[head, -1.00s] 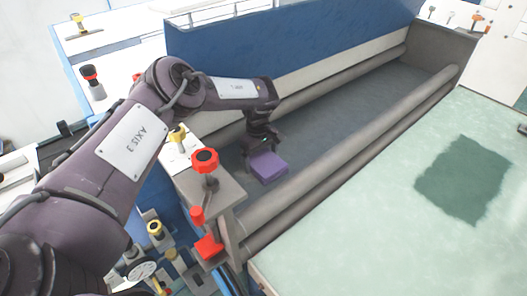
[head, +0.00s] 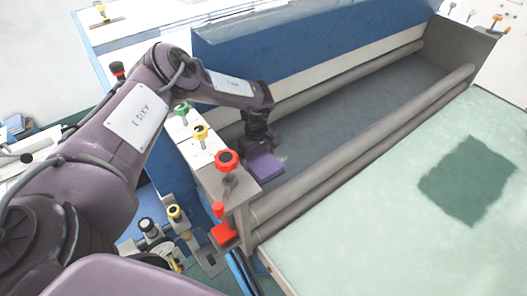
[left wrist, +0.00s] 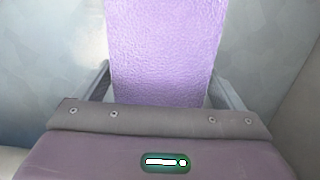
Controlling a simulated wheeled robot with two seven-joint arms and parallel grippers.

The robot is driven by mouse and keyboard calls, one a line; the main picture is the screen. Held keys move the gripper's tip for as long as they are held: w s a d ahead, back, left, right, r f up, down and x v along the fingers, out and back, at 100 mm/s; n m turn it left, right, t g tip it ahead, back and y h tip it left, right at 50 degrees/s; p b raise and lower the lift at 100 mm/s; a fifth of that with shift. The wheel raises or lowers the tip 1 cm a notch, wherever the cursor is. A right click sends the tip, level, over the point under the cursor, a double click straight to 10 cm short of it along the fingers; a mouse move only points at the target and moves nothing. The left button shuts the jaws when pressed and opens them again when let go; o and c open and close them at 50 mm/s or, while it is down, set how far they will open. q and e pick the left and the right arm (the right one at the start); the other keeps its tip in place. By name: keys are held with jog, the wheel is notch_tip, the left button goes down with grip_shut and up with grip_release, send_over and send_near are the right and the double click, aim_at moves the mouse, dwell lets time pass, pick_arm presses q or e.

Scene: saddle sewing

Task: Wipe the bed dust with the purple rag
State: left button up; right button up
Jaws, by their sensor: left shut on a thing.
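The purple rag (head: 265,167) is a block-like purple piece low in the sunken machine bed (head: 345,110), near the bed's left end. My left gripper (head: 257,146) is shut on the rag and points down into the bed. In the left wrist view the rag (left wrist: 165,50) fills the middle between the two fingers, with the grey bed surface around it. I cannot tell whether the rag touches the bed floor. No separate dust can be made out on the bed. My right gripper is not in view.
Long grey rollers (head: 365,150) run along the bed's near side. A red knob (head: 226,160), a yellow knob (head: 200,132) and a green knob (head: 182,108) stand at its left end. A blue panel (head: 300,40) rises behind. A pale green table (head: 400,215) with a dark green patch lies right.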

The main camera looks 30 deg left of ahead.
aim_at(250, 164)
pick_arm(q)
jog(key=shift+s+a+f, duration=0.1)
jog(key=shift+s+a, duration=0.2)
jog(key=shift+s, duration=0.6)
jog(key=shift+s+a+f, duration=0.1)
jog(key=shift+s+a, duration=0.2)
jog(key=shift+s, duration=0.55)
jog(key=shift+s+a+r, duration=0.1)
jog(key=shift+s+a, duration=0.3)
jog(key=shift+s, duration=0.4)
jog(key=shift+s+a, duration=0.35)
jog(key=shift+s, duration=0.4)
jog(key=shift+w+d+r, duration=0.1)
jog(key=shift+w+r, duration=0.15)
jog(key=shift+r, duration=2.9)
jog(key=shift+r, duration=1.5)
